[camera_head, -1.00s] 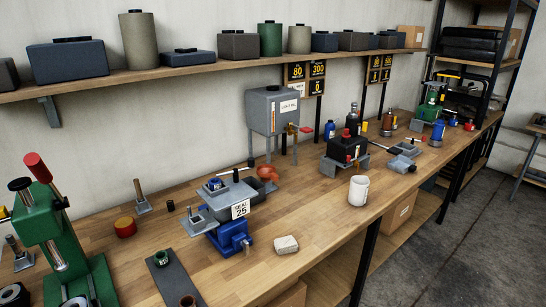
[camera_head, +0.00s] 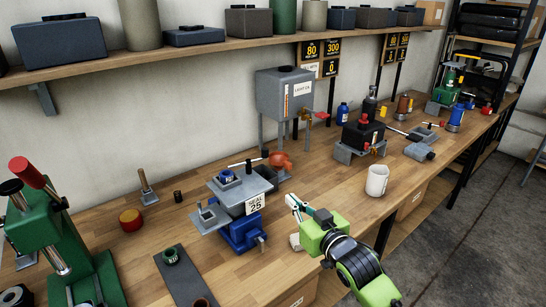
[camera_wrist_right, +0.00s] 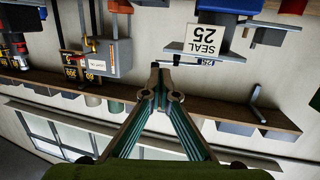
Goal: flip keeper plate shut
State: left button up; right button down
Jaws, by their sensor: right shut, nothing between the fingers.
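A grey fixture with flat plates (camera_head: 257,188) and a "SEAL 25" tag (camera_head: 255,204) sits on a blue vise (camera_head: 241,233) at mid-bench. I cannot tell for sure which plate is the keeper plate. In the right wrist view the tag (camera_wrist_right: 207,42) appears upside down, just beyond my fingertips. My right gripper (camera_head: 293,201) is shut and empty, to the right of the fixture and apart from it in the head view. Its fingertips (camera_wrist_right: 160,67) meet in the wrist view. My left gripper is not in view.
A white mug (camera_head: 377,181) stands right of my gripper. A grey tank (camera_head: 284,94) stands behind the fixture. A green press (camera_head: 50,235) is at left. Bare bench lies between fixture and mug.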

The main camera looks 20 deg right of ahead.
jog(key=t, duration=0.1)
send_near(267, 153)
jog(key=shift+y, duration=0.3)
jog(key=w+p, duration=0.1)
jog(key=w, duration=0.1)
jog(key=w+p, duration=0.1)
jog(key=w, duration=0.1)
jog(key=w+p, duration=0.2)
jog(key=shift+a+f, duration=0.1)
jog(key=shift+a, duration=0.3)
jog(key=shift+w+f, duration=0.1)
jog(key=shift+w, duration=0.4)
jog(key=shift+w+d+b, duration=0.3)
jog(key=shift+w+b, duration=0.15)
jog(key=shift+w, duration=0.25)
